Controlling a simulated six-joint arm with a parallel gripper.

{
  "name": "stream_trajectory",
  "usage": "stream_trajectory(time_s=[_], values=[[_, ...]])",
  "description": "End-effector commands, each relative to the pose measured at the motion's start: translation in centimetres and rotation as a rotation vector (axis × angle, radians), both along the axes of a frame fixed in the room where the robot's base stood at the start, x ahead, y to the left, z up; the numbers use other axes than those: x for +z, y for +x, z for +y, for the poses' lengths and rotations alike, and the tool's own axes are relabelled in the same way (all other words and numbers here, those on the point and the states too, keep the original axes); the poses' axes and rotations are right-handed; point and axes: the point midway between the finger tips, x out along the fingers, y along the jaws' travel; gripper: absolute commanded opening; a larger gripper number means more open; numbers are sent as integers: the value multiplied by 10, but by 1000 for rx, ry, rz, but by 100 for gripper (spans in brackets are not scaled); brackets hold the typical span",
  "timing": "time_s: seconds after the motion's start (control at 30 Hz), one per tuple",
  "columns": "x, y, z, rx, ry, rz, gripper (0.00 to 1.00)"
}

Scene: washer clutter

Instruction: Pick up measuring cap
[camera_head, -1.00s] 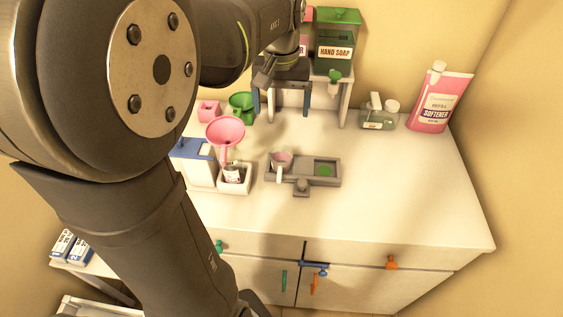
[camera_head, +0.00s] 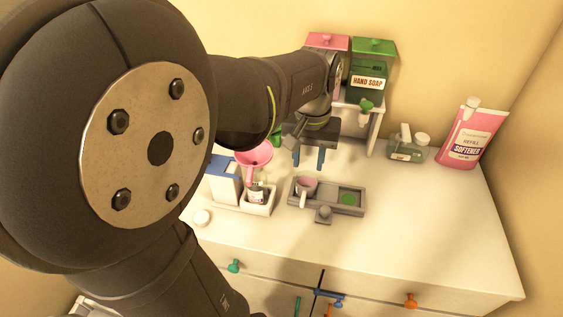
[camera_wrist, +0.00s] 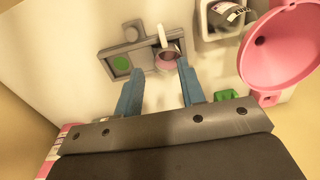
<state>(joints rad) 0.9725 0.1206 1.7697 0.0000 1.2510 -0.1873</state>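The small cup with a pink inside, which looks like the measuring cap (camera_head: 306,188), sits in the left part of a grey tray (camera_head: 333,207) on the white counter. In the wrist view the cap (camera_wrist: 166,62) shows just beyond the fingertips, roughly between them, with a pale upright piece beside it. My gripper (camera_head: 308,167) has two blue fingers pointing down, wide apart, just behind and above the cap in the head view. In the wrist view my gripper (camera_wrist: 159,78) is open with nothing between its fingers. The cap's lower part is partly hidden by the tray wall.
A pink funnel (camera_head: 254,155) stands above a white holder (camera_head: 259,202) left of the tray. A shelf with a green hand soap dispenser (camera_head: 367,82) is behind. A small bottle (camera_head: 405,150) and pink softener pouch (camera_head: 470,138) stand at right. The counter right of the tray is clear.

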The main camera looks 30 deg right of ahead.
Motion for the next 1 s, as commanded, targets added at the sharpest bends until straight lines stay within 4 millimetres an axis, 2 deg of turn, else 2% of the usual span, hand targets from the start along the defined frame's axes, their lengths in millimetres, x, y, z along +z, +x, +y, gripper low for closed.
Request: stream_trajectory(time_s=[0.1,0.33,0.43,0.67,0.83,1.0], values=[[-29,0,1,0,5,4,36],[-75,0,1,0,4,2,36],[-88,0,1,0,3,1,36],[-104,0,2,0,3,1,36],[-130,-1,7,1,4,2,36],[-146,0,6,0,1,1,36]])
